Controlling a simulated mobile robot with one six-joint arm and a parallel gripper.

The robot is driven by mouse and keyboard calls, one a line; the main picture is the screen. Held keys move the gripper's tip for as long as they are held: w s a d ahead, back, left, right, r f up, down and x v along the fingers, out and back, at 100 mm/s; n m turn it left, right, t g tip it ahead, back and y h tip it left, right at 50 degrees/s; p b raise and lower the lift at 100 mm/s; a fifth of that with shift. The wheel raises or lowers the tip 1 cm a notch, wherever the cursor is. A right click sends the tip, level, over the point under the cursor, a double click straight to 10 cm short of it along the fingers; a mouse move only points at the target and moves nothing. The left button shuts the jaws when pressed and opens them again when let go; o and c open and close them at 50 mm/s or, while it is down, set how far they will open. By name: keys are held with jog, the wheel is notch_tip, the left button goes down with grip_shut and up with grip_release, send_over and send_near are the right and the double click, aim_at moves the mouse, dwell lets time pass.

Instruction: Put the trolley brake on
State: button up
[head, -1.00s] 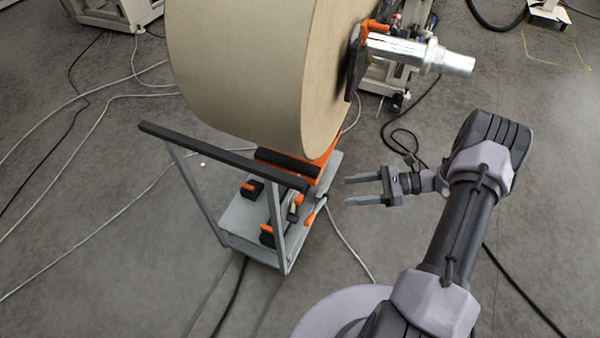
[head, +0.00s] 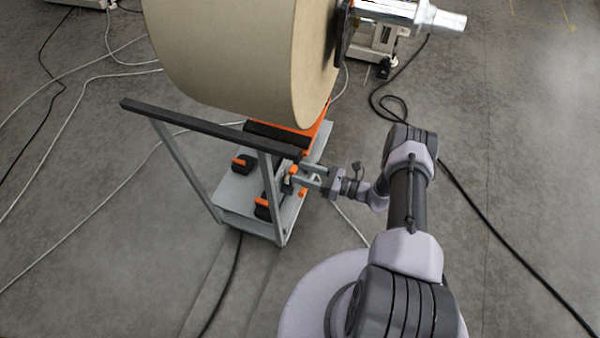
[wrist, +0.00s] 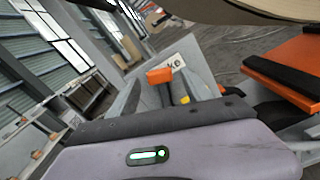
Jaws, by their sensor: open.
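The trolley (head: 236,192) has a grey deck, a tall handle frame with a black top bar (head: 205,125), and an orange cradle under a large kraft roll (head: 250,55). My gripper (head: 297,177) is open at the right side of the trolley, low beside the handle post. In the wrist view, an orange-tipped part (wrist: 160,75), perhaps the brake lever, shows between my two grey fingers, with a pale marked plate (wrist: 178,62) behind it. I cannot tell whether the fingers touch it. In the head view, the fingertips partly cover this area.
Black blocks with orange tops (head: 243,163) sit on the deck. A metal shaft (head: 410,14) sticks out of the roll at upper right. Cables (head: 385,100) lie on the floor. The floor to the right of the trolley is mostly open.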

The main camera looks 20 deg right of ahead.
jog(key=shift+w+a, duration=0.4)
jog(key=shift+a, duration=0.15)
jog(key=shift+c, duration=0.2)
grip_shut()
dwell(0.9)
